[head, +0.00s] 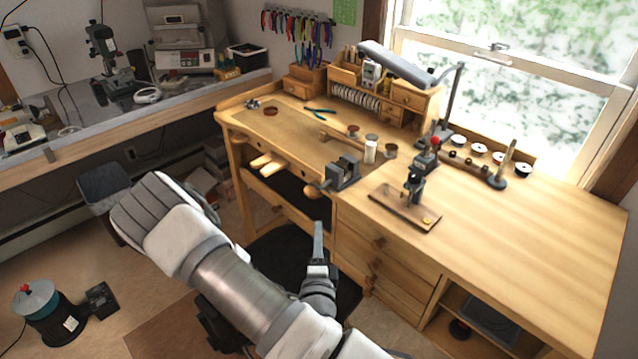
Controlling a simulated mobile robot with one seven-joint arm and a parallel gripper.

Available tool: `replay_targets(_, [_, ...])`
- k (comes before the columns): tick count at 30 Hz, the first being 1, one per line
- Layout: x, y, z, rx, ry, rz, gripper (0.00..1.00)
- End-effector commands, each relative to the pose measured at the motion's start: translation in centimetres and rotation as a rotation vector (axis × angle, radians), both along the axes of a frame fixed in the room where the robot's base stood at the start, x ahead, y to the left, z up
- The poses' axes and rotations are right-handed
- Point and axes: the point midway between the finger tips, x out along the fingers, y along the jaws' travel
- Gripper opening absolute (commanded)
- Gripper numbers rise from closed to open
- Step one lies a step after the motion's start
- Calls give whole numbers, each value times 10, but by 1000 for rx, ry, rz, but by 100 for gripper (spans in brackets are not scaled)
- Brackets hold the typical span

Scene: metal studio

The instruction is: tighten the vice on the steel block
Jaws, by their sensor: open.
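A dark grey vice (343,176) is mounted at the front edge of the wooden workbench (520,230). Its handle (322,186) sticks out to the left over the edge, near a rounded wooden piece (310,191). The steel block is too small to tell apart from the vice's grey jaws. My gripper (318,228) is below and slightly left of the vice in the picture, in front of the bench. It points up in the picture, apart from the vice and handle. It is seen nearly edge-on, open, with nothing visible in it.
A small press-like tool on a wooden base (405,207) stands right of the vice. A white jar (371,149) is behind it. A desk lamp (405,65) arches over the small drawers. A dark stool (275,262) is under the bench front. The bench's right side is largely clear.

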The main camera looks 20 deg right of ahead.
Motion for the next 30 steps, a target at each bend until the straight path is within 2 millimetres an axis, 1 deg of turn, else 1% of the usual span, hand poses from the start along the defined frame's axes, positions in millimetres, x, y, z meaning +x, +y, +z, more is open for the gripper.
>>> replay_targets(4, [11, -4, -2, 0, 2, 7, 46])
replay_targets(8, [32, -15, 0, 0, -1, 4, 46])
replay_targets(18, [100, -46, 1, 1, 0, 4, 46])
replay_targets(24, [134, -63, 2, 0, -1, 5, 46])
replay_targets(30, [153, -71, 0, 0, 2, 5, 46])
